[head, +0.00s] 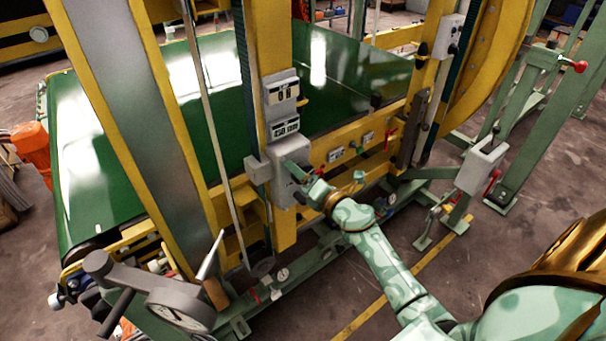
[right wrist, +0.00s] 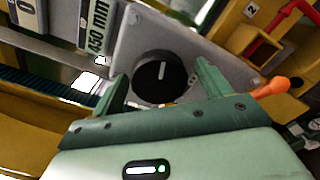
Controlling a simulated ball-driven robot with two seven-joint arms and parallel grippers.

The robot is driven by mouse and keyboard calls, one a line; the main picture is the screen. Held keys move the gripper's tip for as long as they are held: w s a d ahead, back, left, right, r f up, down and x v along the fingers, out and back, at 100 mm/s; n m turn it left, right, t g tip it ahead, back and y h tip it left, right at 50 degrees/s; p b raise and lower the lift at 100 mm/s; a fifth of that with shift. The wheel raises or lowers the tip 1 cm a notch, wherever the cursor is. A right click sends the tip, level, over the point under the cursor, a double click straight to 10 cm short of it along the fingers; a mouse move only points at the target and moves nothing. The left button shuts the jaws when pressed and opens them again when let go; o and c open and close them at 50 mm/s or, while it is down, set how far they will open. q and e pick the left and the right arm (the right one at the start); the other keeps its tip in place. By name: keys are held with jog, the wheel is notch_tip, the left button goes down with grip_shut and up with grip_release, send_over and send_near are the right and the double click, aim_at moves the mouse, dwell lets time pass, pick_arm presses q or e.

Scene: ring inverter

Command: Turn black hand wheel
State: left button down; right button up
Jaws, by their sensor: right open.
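The black hand wheel (right wrist: 157,77) is a round black knob with a white mark, on a grey plate (right wrist: 135,35) in the right wrist view. My right gripper (right wrist: 160,80) is open, with one finger to each side of the wheel. I cannot tell whether the fingers touch it. In the head view my right gripper (head: 302,177) is at the front of a grey box (head: 288,188) on the yellow post (head: 267,60). The wheel does not show clearly there. My left gripper is not in view.
A green conveyor bed (head: 340,70) lies behind the yellow frame. An orange-tipped lever (right wrist: 270,88) is close to the right finger in the wrist view. A grey dial unit (head: 180,312) stands at lower left.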

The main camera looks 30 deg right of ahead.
jog(key=shift+w, duration=0.2)
jog(key=c, duration=1)
jog(key=shift+m, duration=0.4)
jog(key=m+p, duration=0.2)
jog(key=m, duration=0.2)
jog(key=shift+r+m+p, duration=0.15)
jog(key=shift+m+p, duration=0.2)
jog(key=shift+m, duration=0.05)
jog(key=m+p, duration=0.1)
jog(key=m, duration=0.2)
jog(key=shift+m+p, duration=0.65)
jog(key=shift+m, duration=0.65)
